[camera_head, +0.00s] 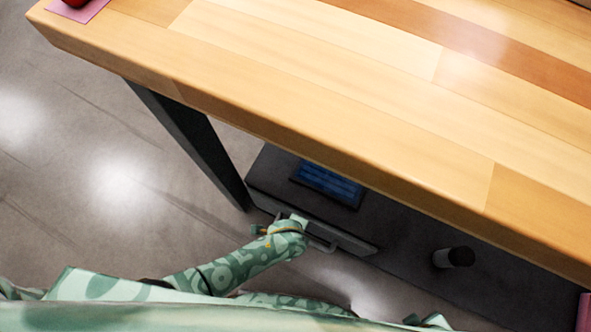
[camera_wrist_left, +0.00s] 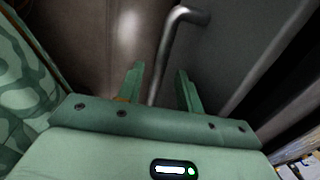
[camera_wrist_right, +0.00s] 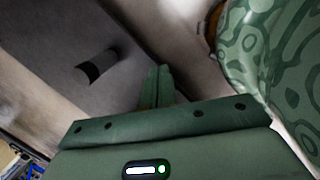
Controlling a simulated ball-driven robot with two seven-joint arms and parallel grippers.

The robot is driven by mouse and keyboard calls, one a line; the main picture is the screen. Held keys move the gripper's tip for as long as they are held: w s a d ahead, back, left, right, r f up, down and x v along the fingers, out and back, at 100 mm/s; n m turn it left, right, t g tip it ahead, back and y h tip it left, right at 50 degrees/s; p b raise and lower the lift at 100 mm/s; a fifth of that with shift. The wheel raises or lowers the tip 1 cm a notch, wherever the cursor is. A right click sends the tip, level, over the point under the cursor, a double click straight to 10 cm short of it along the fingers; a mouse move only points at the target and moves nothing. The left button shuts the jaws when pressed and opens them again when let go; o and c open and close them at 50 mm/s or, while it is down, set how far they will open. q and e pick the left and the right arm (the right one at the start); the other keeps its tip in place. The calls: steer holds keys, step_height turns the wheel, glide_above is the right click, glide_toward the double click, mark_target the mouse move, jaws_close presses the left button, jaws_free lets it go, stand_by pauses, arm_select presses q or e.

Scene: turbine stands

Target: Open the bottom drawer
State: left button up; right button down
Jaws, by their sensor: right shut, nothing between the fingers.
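The grey drawer front (camera_head: 355,242) is low under the wooden table, on the dark lower unit. I cannot tell whether the drawer stands slightly out. Its metal bar handle (camera_head: 325,246) is partly hidden by my left gripper (camera_head: 292,222). In the left wrist view the handle (camera_wrist_left: 175,38) runs down between the spread fingers of my left gripper (camera_wrist_left: 158,84). These fingers are open around the bar, not clamped on it. My right gripper (camera_wrist_right: 157,86) is shut and empty in the right wrist view, apart from the drawer.
The wooden tabletop (camera_head: 330,90) overhangs the drawer, with a dark table leg (camera_head: 195,140) to its left. A blue panel or tray (camera_head: 328,183) lies on the dark unit. The floor at left is clear.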

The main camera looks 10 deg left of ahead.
arm_select(q)
steer(key=shift+w+f, duration=0.15)
steer(key=shift+f, duration=0.45)
arm_select(e)
steer(key=shift+w+a+r+t, duration=0.15)
steer(key=shift+w+r, duration=0.3)
steer(key=shift+w, duration=0.1)
steer(key=shift+w+a+r+t, duration=0.1)
steer(key=shift+w+r+t, duration=0.05)
steer(key=shift+w+r, duration=0.3)
arm_select(q)
jaws_close()
arm_select(e)
steer(key=shift+f, duration=0.1)
steer(key=shift+d, duration=0.1)
